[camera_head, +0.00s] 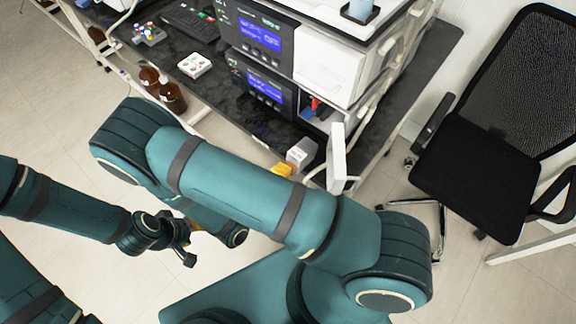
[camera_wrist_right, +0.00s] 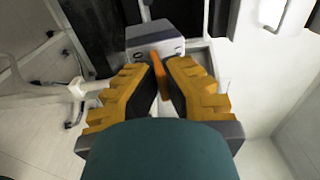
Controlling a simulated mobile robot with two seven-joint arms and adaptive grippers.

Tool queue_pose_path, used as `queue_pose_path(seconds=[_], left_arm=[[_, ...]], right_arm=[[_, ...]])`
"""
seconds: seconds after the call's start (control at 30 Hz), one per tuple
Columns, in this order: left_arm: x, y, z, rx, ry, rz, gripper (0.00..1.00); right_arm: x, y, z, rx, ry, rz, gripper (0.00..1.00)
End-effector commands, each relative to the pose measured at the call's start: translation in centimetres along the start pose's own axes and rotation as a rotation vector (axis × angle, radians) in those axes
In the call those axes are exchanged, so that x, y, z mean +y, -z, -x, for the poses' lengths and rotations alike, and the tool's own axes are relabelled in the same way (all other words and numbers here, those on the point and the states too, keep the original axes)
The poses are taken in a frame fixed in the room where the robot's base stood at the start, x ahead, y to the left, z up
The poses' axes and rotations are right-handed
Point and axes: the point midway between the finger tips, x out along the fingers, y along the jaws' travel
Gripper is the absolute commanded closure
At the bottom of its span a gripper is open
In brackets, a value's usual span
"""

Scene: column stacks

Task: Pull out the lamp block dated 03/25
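A grey-white block (camera_head: 301,152) stands by the front of the lower instrument in the head view. It also shows in the right wrist view (camera_wrist_right: 155,40), just beyond the fingertips. No date is legible on it. My right gripper (camera_wrist_right: 161,68) has its two yellow fingers spread apart, with a gap between the tips. An orange strip (camera_wrist_right: 160,76) shows in that gap, in front of the block. In the head view only a little of the yellow fingers (camera_head: 283,170) shows past my right arm. My left gripper (camera_head: 183,238) is low at the left, small and dark, away from the bench.
Two stacked instruments with blue screens (camera_head: 262,85) stand on the dark bench (camera_head: 225,95). A white open door panel (camera_head: 338,155) stands out right of the block. Brown bottles (camera_head: 171,96) sit at left. A black chair (camera_head: 480,190) is at right.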

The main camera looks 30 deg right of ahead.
Motion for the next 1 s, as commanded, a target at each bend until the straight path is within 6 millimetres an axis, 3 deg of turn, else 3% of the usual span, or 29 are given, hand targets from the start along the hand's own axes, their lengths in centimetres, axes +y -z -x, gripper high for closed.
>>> queue_pose_path(seconds=[0.53, 1.0], left_arm=[[0.0, 0.0, 0.1, 0.0, 0.0, 0.0, 0.53], [0.0, 0.0, 0.1, 0.0, 0.0, 0.0, 0.53]], right_arm=[[0.0, 0.0, 2.8, 0.0, 0.001, -0.001, 1.0], [-0.2, -0.2, 2.8, -0.01, 0.002, 0.0, 1.0]])
